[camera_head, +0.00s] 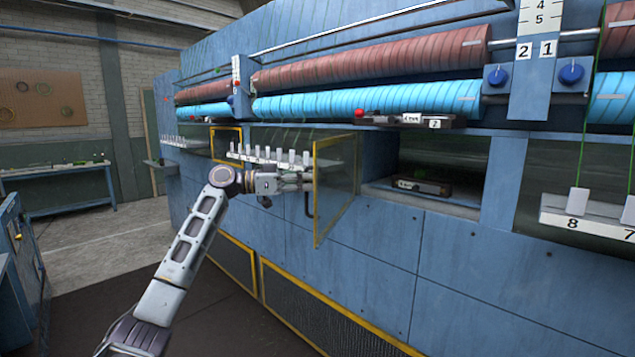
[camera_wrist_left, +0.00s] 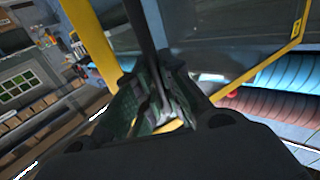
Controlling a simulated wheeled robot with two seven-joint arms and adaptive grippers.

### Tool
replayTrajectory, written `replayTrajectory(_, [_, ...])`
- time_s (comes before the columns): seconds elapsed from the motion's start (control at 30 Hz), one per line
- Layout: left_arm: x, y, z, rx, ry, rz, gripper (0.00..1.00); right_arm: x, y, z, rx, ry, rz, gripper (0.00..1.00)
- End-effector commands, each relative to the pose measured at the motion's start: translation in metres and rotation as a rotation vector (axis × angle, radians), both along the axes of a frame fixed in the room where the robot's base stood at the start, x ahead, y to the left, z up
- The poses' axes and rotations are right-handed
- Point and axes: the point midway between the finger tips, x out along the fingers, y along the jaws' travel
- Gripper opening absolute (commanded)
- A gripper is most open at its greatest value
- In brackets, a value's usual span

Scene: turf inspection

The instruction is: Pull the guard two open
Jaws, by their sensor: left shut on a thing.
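The guard (camera_head: 337,165) is a clear panel in a yellow frame. In the head view it stands swung out from the blue machine front, to the left of an open bay (camera_head: 440,155). Its black handle (camera_head: 309,206) is on the face towards the left. My left gripper (camera_head: 304,181) is at that handle. In the left wrist view the handle (camera_wrist_left: 146,35) runs as a dark bar between the fingers of my left gripper (camera_wrist_left: 160,95), which is shut on it. The yellow frame (camera_wrist_left: 92,45) is close beside it. My right gripper is not in view.
A dark device (camera_head: 423,186) lies in the open bay. Red (camera_head: 370,57) and blue rollers (camera_head: 370,101) run above. Another yellow-framed guard (camera_head: 226,144) is further left. White numbered blocks (camera_head: 575,202) stand at right. The floor at left (camera_head: 100,240) is clear up to a bench (camera_head: 60,180).

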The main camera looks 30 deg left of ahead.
Motion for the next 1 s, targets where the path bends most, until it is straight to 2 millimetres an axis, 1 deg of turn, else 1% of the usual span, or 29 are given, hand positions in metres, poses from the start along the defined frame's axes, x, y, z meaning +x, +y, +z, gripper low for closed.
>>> replayTrajectory(0.03, [0.001,0.007,0.003,-0.009,0.000,-0.005,0.00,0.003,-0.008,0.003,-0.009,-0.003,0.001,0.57])
replayTrajectory(0.07, [0.001,0.011,0.003,-0.009,0.001,-0.012,0.00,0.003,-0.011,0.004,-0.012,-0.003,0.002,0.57])
replayTrajectory(0.17, [0.000,0.021,0.004,-0.008,0.000,-0.035,0.00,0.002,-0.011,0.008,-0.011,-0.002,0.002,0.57])
replayTrajectory(0.27, [0.000,0.032,0.004,-0.008,0.001,-0.058,0.00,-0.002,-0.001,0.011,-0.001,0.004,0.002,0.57])
replayTrajectory(0.4, [-0.001,0.046,0.005,-0.007,-0.001,-0.088,0.00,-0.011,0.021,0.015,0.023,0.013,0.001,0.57])
replayTrajectory(0.5, [-0.001,0.053,0.005,-0.008,-0.001,-0.109,0.00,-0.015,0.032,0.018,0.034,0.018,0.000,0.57])
replayTrajectory(0.6, [-0.002,0.059,0.005,-0.011,-0.003,-0.127,0.00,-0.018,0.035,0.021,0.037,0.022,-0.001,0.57])
replayTrajectory(0.73, [-0.003,0.065,0.004,-0.012,-0.005,-0.145,0.00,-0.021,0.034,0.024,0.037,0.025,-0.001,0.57])
replayTrajectory(1.0, [-0.005,0.069,0.002,-0.012,-0.009,-0.162,0.00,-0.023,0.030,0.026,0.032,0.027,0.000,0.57])
